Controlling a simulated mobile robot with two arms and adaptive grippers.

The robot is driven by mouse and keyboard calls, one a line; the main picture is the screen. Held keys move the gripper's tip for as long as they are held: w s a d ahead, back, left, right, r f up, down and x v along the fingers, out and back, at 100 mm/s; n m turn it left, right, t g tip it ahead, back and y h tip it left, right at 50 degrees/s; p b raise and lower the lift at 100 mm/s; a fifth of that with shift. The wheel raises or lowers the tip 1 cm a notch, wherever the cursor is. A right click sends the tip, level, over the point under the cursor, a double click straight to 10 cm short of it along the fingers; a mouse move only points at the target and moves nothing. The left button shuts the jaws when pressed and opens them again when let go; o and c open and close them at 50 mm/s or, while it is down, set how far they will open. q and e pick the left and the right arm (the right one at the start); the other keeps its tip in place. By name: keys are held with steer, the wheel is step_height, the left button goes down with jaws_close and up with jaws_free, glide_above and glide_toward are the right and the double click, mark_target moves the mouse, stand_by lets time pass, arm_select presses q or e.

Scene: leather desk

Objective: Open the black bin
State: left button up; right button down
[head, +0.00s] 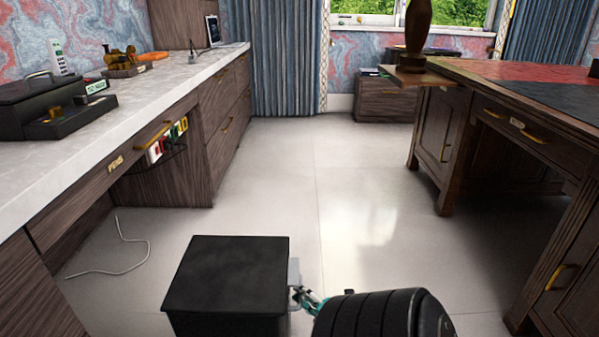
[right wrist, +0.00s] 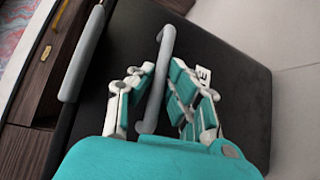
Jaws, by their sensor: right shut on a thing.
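The black bin (head: 226,276) stands on the floor at the bottom of the head view, with its flat top lying closed. A light grey handle (head: 294,273) sticks out at its right side. My right gripper (head: 306,297) is at that side, its arm coming from the bottom right. In the right wrist view, the teal and white fingers of my right gripper (right wrist: 160,88) are shut on a grey handle bar (right wrist: 166,48), with the dark bin face (right wrist: 240,90) behind. Another grey bar (right wrist: 82,55) lies to the left, apart from the fingers. My left gripper is not in view.
A marble-topped counter (head: 130,120) with drawers runs along the left. A wooden desk (head: 540,110) stands at the right. A white cable (head: 120,245) lies on the floor left of the bin. The floor (head: 300,180) beyond the bin is clear.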

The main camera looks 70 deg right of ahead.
steer(key=shift+d, duration=0.1)
steer(key=c, duration=1.3)
jaws_free()
steer(key=shift+c, duration=0.2)
steer(key=v, duration=1.2)
steer(key=shift+f, duration=0.1)
